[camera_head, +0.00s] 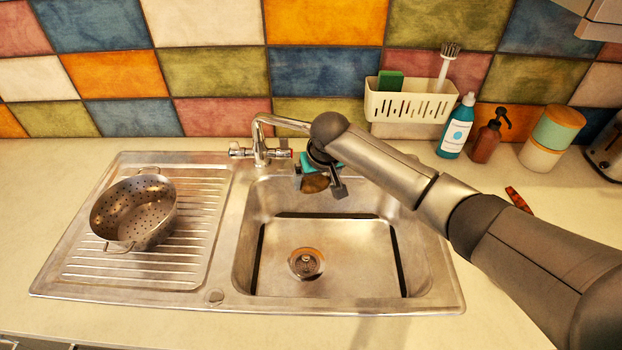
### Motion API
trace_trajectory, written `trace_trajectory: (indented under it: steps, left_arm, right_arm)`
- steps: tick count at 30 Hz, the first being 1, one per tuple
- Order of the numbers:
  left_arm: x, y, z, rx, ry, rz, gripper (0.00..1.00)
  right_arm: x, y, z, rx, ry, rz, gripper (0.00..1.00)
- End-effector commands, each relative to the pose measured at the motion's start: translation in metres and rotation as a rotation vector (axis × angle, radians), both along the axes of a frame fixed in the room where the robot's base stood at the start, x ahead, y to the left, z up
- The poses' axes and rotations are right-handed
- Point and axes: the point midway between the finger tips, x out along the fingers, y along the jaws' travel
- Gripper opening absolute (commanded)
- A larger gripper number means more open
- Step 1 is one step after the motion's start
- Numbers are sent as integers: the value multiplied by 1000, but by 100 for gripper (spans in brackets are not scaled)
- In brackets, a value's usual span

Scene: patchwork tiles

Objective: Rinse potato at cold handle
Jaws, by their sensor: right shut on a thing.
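The potato (314,185) is a small brown shape under my right gripper (320,178), which is shut on it. The gripper holds it over the back of the sink basin (340,250), close below the spout. The chrome tap (260,143) stands behind the sink. Its left handle (237,152) is partly dark, and its right handle (284,153) has a red mark. I cannot make out a cold mark or see any running water. My right forearm hides the spout's end. My left gripper is not in view.
A metal colander (134,212) stands on the drainboard (190,250) at left. Behind my arm are a white caddy (405,108), a blue bottle (456,128), a brown dispenser (487,140) and stacked jars (549,140). The basin floor around the drain (306,263) is clear.

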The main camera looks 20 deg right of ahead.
Motion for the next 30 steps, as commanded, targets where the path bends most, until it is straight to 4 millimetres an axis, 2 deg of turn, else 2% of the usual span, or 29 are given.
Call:
trace_trajectory:
  steps: [3,11,22,30]
  left_arm:
    - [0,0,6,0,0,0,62]
    - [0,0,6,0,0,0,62]
    - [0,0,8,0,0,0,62]
    - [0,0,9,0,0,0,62]
  right_arm:
    - [-2,-4,1,-1,1,0,34]
    - [-2,-4,0,-1,-1,0,34]
    - [3,6,1,1,-1,0,34]
    - [4,6,0,0,-1,0,34]
